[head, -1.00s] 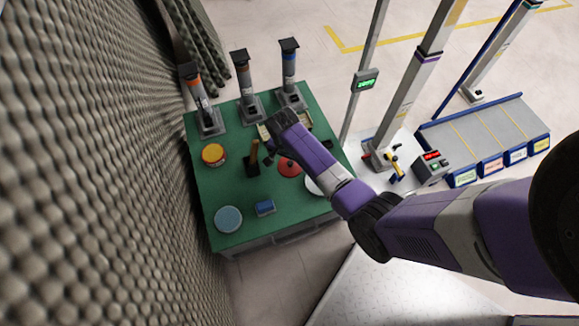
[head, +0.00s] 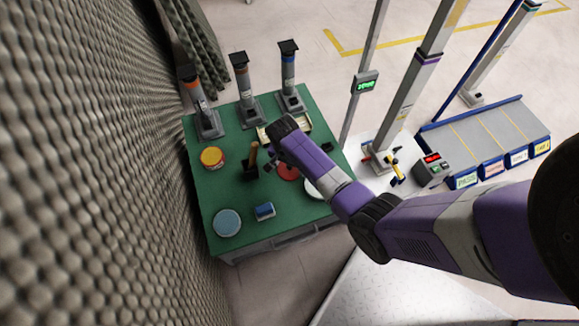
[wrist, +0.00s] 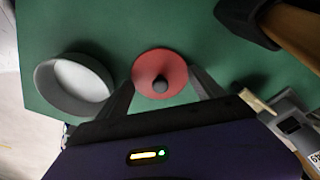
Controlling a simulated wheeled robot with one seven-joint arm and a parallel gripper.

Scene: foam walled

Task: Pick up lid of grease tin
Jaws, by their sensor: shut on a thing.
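A round red lid (wrist: 150,65) with a dark knob sits between the two fingers of my gripper (wrist: 160,84) in the wrist view. The fingers are shut on the lid, one at each side. In the head view the red lid (head: 288,172) shows partly behind my arm, over the green table. Whether it touches what is under it, I cannot tell. A grey round open tin (wrist: 72,84) with a pale inside stands left of the lid in the wrist view, apart from it. In the head view a white round thing (head: 314,189) is half hidden by my arm.
A wooden-handled tool with a dark block (head: 251,168) stands close to the lid. A yellow-topped red tin (head: 212,158), a pale blue disc (head: 227,223) and a blue block (head: 265,211) lie on the green table (head: 225,192). Three posts line its back. A foam wall (head: 95,180) borders the left.

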